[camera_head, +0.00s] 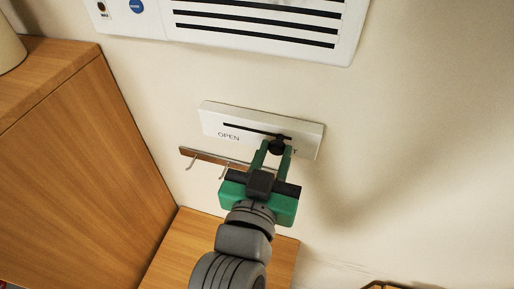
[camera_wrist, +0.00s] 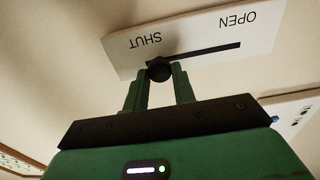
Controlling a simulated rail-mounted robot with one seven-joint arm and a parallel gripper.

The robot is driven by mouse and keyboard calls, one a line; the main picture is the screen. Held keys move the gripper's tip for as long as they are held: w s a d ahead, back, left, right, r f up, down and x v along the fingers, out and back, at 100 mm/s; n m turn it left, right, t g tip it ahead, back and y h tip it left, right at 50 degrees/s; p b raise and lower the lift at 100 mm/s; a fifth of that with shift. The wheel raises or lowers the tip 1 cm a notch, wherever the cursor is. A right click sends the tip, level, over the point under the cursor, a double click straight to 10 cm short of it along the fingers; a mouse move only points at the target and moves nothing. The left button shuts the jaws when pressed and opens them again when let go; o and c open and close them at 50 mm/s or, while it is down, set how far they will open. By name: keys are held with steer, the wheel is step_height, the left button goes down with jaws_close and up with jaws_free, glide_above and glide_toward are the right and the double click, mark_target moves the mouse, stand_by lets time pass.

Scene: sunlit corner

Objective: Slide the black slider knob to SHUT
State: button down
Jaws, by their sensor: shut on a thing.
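A white slider panel (camera_head: 212,121) is on the wall, with a dark slot and the word OPEN at its left in the head view. The SHUT label is mostly hidden there by my gripper. The black slider knob (camera_head: 277,146) is near the slot's right end. The panel (camera_wrist: 205,38) appears upside down in the wrist view. There the round knob (camera_wrist: 159,71) is at the SHUT end of the slot, away from OPEN. My green gripper (camera_head: 277,151) is shut on the knob, one finger on each side. It also shows in the wrist view (camera_wrist: 158,78).
A rail with hooks (camera_head: 204,160) is on the wall below the panel, close to my gripper's left. A white vented unit (camera_head: 255,22) is above. A wooden cabinet (camera_head: 90,165) stands at the left, and a lower wooden surface (camera_head: 185,250) is below. The wall at right is clear.

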steer(key=shift+s+d, duration=0.1)
steer(key=shift+d, duration=0.2)
steer(key=c, duration=1.1)
jaws_free()
steer(key=shift+c, duration=0.2)
steer(key=shift+s+a, duration=0.2)
steer(key=shift+s, duration=0.15)
steer(key=b+v, duration=0.1)
steer(key=v, duration=0.6)
